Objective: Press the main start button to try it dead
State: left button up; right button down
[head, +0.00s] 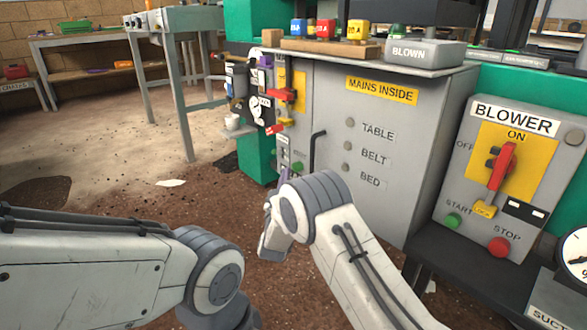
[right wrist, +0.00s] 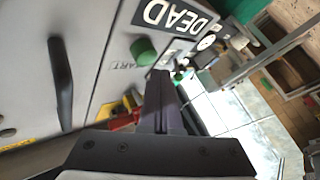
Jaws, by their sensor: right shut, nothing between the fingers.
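The main start button is a round green button (right wrist: 143,51) on a grey panel in the right wrist view, beside a START label that is partly covered. In the head view it is a small green spot (head: 298,166) low on the narrow side of the grey cabinet. My right gripper (right wrist: 162,76) is shut and empty, its tips just below the button in the picture. I cannot tell whether they touch it. In the head view its fingers (head: 284,175) are small and mostly hidden by my right wrist. My left arm is in view, but its gripper is not.
A DEAD plate (right wrist: 180,18) is beside the button. The cabinet's bent black handle (head: 316,148) stands out close to my right wrist. A red switch lever (head: 283,95) is above. The blower box (head: 508,170), with its own start and stop buttons, stands at the right.

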jog(key=shift+s+a, duration=0.1)
jog(key=shift+a, duration=0.05)
jog(key=s+a, duration=0.1)
jog(key=a, duration=0.1)
jog(key=s+a, duration=0.2)
jog(key=shift+p, duration=0.4)
jog(key=shift+w+d, duration=0.1)
dwell(0.5)
